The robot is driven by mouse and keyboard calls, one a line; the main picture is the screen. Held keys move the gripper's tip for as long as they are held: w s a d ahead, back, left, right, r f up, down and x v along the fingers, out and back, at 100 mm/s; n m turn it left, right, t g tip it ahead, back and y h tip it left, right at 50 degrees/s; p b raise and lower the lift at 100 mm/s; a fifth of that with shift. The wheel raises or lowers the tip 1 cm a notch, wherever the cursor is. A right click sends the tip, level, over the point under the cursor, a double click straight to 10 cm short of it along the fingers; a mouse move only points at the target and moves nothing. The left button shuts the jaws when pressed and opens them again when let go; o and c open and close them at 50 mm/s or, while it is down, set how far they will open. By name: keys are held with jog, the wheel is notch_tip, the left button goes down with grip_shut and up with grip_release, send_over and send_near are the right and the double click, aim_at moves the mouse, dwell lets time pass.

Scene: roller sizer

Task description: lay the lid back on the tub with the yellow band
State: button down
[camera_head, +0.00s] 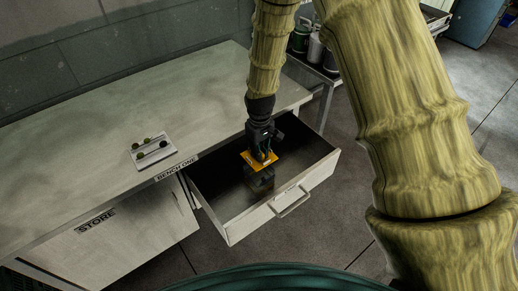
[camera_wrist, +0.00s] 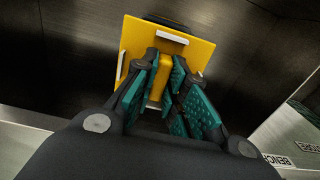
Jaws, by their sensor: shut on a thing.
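The lid (camera_head: 266,161) is a flat yellow square plate. In the wrist view, the lid (camera_wrist: 190,52) has a raised yellow grip block and pale strips on its top. My gripper (camera_head: 262,150) is shut on that block, and its teal finger pads (camera_wrist: 165,88) lie on either side of it. A small dark tub (camera_head: 261,182) stands in the open drawer, under the lid in the head view. The lid appears to be over or just above the tub; I cannot tell whether they touch. The lid hides the tub's top, and I cannot make out a yellow band.
The drawer (camera_head: 237,231) is pulled out from the bench (camera_head: 95,140) labelled BENCH ONE; its walls surround my gripper. A white plate (camera_head: 152,156) with several small round pieces lies on the bench top. A cart with canisters (camera_head: 315,50) stands behind.

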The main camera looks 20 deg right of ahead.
jog(key=shift+f+b, duration=1.3)
jog(key=shift+f, duration=1.2)
jog(key=shift+s, duration=0.15)
jog(key=shift+f+p, duration=0.2)
jog(key=shift+p, duration=0.2)
dwell(0.4)
jog(key=c, duration=1.4)
grip_release()
jog(key=shift+o, duration=0.2)
jog(key=o, duration=0.5)
jog(key=shift+c, duration=0.2)
